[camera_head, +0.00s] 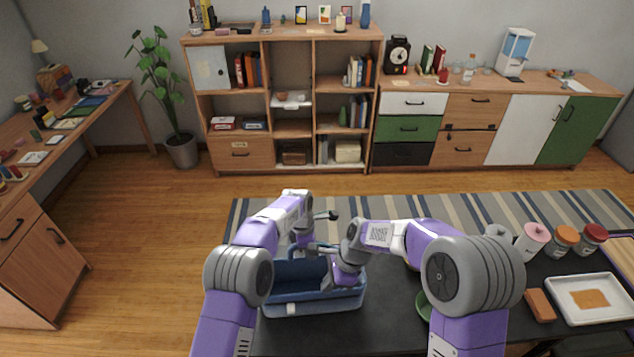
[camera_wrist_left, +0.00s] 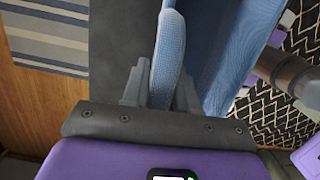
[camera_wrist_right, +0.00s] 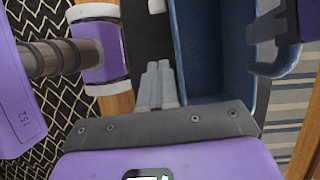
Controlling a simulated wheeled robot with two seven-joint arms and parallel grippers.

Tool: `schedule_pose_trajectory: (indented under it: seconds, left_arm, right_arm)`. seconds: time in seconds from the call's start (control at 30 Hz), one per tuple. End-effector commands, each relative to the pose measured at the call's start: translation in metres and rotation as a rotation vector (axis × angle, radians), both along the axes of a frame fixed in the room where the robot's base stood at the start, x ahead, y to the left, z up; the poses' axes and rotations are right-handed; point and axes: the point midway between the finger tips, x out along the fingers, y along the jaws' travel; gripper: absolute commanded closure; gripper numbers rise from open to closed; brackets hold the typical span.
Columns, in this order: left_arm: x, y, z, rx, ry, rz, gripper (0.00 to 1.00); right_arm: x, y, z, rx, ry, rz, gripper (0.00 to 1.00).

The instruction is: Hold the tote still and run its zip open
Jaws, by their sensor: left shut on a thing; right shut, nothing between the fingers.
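The tote (camera_head: 312,307) is a blue, open-topped, basket-like bag on the dark table, and its inside shows in the right wrist view (camera_wrist_right: 205,50). My left gripper (camera_head: 310,248) is at its back side. In the left wrist view its fingers (camera_wrist_left: 160,88) are closed on a light blue padded handle (camera_wrist_left: 170,45). My right gripper (camera_head: 345,278) is over the tote's right part in the head view. In the right wrist view its fingers (camera_wrist_right: 157,82) are together and empty, beside the tote's long wall. A small white tab (camera_head: 291,309) shows on the front wall. I cannot make out the zip.
A green dish (camera_head: 423,306) is partly hidden by my right arm. Right of it are a brown block (camera_head: 540,305), a white tray (camera_head: 575,314), and jars with pink, orange (camera_head: 566,237) and red lids. The table in front of the tote is clear.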

Motion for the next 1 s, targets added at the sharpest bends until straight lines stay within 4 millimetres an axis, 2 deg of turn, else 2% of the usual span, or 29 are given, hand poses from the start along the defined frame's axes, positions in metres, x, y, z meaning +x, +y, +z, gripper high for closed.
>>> schedule_pose_trajectory:
  seconds: [0.1,0.13,0.3,0.67,0.77,1.0]
  left_arm:
    - [0.0,0.0,0.001,-0.001,-0.001,0.0,1.0]
    - [0.0,0.0,0.001,-0.001,-0.001,0.0,0.68]
    - [0.0,0.0,0.0,0.0,-0.001,0.0,0.42]
    - [0.0,0.001,0.006,-0.001,-0.002,0.0,0.42]
    - [0.001,0.003,0.019,-0.001,-0.004,0.001,0.42]
    - [0.0,0.01,0.07,-0.002,-0.005,0.001,0.42]
  right_arm:
    - [0.0,0.0,0.0,0.0,0.0,0.0,1.0]
    - [0.0,0.0,0.0,0.0,0.0,0.0,1.0]
    - [0.0,0.0,0.0,0.0,0.0,0.0,1.0]
    - [0.0,0.0,0.0,0.0,0.0,0.0,1.0]
    - [0.0,0.0,0.0,0.0,0.0,0.0,1.0]
    - [0.0,0.0,0.0,0.0,0.0,0.0,1.0]
